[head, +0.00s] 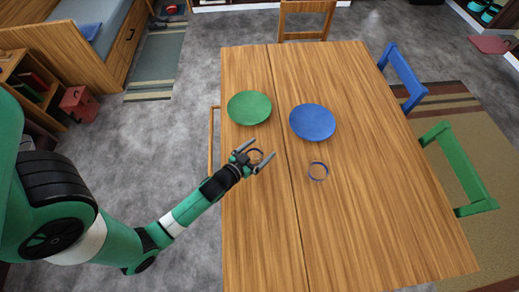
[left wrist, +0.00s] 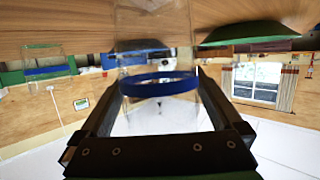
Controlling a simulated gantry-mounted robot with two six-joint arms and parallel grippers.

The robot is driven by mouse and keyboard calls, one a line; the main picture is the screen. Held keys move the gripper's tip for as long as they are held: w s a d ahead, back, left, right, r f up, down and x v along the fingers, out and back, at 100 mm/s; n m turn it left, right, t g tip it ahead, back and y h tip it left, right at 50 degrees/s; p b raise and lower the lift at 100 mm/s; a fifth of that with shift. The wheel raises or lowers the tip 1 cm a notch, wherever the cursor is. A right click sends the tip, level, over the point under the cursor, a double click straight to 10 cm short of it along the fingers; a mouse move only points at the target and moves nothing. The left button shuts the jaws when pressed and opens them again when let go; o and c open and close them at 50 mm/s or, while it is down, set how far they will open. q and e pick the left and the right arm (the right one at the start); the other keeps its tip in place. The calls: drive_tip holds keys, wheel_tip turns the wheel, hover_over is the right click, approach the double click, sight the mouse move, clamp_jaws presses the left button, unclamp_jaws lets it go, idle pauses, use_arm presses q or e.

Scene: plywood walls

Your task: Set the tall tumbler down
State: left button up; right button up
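The tall tumbler (head: 256,155) is clear glass with a blue band. It stands between the fingers of my left gripper (head: 255,157), over the left part of the wooden table (head: 360,220). In the left wrist view, its blue band (left wrist: 158,85) spans the gap between both fingers, which appear to press on its sides. It looks about upright; whether its base touches the table is hard to tell. A second clear glass with a blue band (head: 318,171) stands to the right; it also shows in the left wrist view (left wrist: 45,70). My right gripper is not in view.
A green plate (head: 249,108) and a blue plate (head: 312,122) lie beyond the glasses. The table's near and right parts are bare. A blue chair (head: 403,77) and a green chair (head: 457,167) stand at the right edge, a wooden chair (head: 306,20) at the far end.

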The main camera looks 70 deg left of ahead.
use_arm(q)
drive_tip(key=shift+r, duration=0.25)
drive_tip(key=b+v, duration=0.1)
drive_tip(key=v, duration=1.1)
drive_tip(key=shift+w, duration=0.1)
